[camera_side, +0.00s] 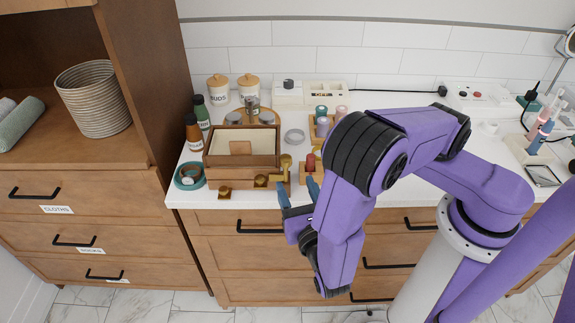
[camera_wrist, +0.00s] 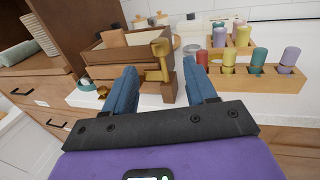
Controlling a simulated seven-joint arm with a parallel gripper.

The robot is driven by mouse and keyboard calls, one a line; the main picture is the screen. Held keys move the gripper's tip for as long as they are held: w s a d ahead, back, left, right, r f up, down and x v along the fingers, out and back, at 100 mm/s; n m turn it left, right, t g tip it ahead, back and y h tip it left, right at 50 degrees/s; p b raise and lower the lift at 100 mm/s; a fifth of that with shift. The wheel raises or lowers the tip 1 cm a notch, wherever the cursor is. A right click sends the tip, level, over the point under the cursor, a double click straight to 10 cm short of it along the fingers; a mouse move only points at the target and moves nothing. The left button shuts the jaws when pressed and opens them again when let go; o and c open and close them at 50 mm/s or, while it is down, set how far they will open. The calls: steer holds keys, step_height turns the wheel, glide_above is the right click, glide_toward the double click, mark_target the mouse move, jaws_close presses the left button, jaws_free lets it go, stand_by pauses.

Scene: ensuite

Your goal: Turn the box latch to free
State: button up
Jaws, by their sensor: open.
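A wooden box (camera_side: 214,160) stands near the counter's front edge, its top open on a pale inside. In the wrist view the box (camera_wrist: 95,72) is at upper left. A brass latch lever (camera_side: 285,163) sits at its right front corner; in the wrist view the lever (camera_wrist: 160,62) stands roughly upright by a small wooden block (camera_wrist: 170,90). My gripper (camera_side: 298,190) is open and empty, just in front of the counter. In the wrist view my gripper's blue fingers (camera_wrist: 164,82) lie left and right of the lever, apart from it; it shows beyond the gap.
Brass fittings (camera_side: 260,181) and (camera_side: 225,191) sit along the box's front.

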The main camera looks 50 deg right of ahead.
mark_target(288, 166)
steer(key=x, duration=0.7)
steer(key=shift+w+d, duration=0.15)
steer(key=shift+w, duration=0.05)
jaws_close()
